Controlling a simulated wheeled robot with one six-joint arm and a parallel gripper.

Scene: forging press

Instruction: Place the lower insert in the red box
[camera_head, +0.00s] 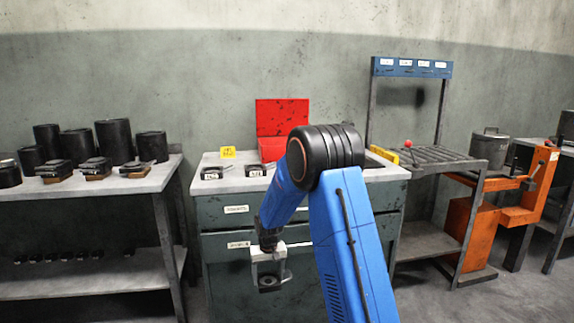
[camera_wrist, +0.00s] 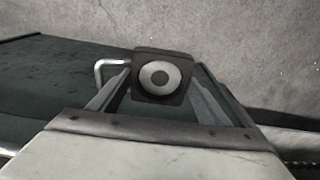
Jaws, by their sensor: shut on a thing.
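My gripper (camera_head: 268,279) hangs in front of the grey cabinet, below its top. It is shut on a dark square insert with a pale ring and dark centre on its face, taken as the lower insert (camera_head: 271,284). The wrist view shows this insert (camera_wrist: 160,92) held between the two fingers, with the floor and the dark cabinet side beyond. The red box (camera_head: 272,150) stands open on the cabinet top, its lid (camera_head: 282,117) raised at the back. My arm hides the box's right part, and its inside is not visible.
The cabinet top (camera_head: 235,185) also holds two small dark labelled trays (camera_head: 215,173) (camera_head: 257,170) and a yellow sign (camera_head: 228,152). A table with black cylinders (camera_head: 114,141) stands left. A rack (camera_head: 430,154) and an orange machine (camera_head: 515,212) stand right.

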